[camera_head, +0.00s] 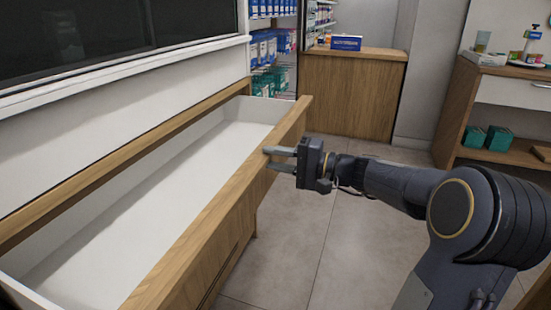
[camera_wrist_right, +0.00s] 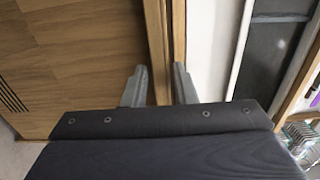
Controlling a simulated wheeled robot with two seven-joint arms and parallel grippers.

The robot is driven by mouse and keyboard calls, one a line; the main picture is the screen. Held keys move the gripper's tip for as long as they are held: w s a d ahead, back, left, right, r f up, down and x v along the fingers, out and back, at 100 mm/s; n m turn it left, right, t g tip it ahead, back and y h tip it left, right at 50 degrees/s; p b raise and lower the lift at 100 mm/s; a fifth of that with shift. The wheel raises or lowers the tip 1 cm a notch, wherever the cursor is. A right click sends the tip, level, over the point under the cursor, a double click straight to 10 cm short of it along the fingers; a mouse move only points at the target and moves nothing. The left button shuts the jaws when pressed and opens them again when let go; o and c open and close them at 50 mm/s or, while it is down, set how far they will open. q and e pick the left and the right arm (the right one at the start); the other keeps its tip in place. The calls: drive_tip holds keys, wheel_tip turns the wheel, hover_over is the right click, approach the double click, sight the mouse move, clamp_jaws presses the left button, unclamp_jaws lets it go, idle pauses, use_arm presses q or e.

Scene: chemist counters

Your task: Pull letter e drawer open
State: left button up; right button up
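A long drawer with a wooden front (camera_head: 225,215) and a white interior (camera_head: 175,170) stands pulled out at the left of the head view. No letter shows on the visible part of its front. My right gripper (camera_head: 267,157) is at the far part of the drawer front, by its top edge, with its two fingers apart. In the right wrist view the fingers (camera_wrist_right: 160,88) lie on either side of a wooden edge (camera_wrist_right: 157,40). Whether they press on it cannot be told. My left gripper is not in view.
A white wall with a dark window (camera_head: 70,40) rises behind the drawer. Shelves of blue and green boxes (camera_head: 265,50) and a wooden counter (camera_head: 350,95) stand at the back. Another counter (camera_head: 510,95) is at the right. The tiled floor (camera_head: 310,240) is clear.

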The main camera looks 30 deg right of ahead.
drive_tip(key=shift+d, duration=0.1)
drive_tip(key=p+v, duration=0.1)
drive_tip(key=v, duration=0.6)
drive_tip(key=shift+s+d, duration=0.2)
drive_tip(key=shift+s, duration=0.15)
drive_tip(key=shift+a, duration=0.1)
drive_tip(key=s+a+f+n+g, duration=0.25)
drive_tip(key=s+a+g, duration=0.2)
drive_tip(key=a, duration=0.35)
drive_tip(key=s+a+f+n+g, duration=0.2)
drive_tip(key=s+a+f+g, duration=0.15)
drive_tip(key=s+a, duration=0.35)
drive_tip(key=s+a+f+n+h, duration=0.4)
drive_tip(key=s+f+h, duration=0.3)
drive_tip(key=s+f, duration=0.15)
wheel_tip(320, 180, up, 31)
drive_tip(key=p, duration=3.2)
drive_tip(key=shift+d+g, duration=0.3)
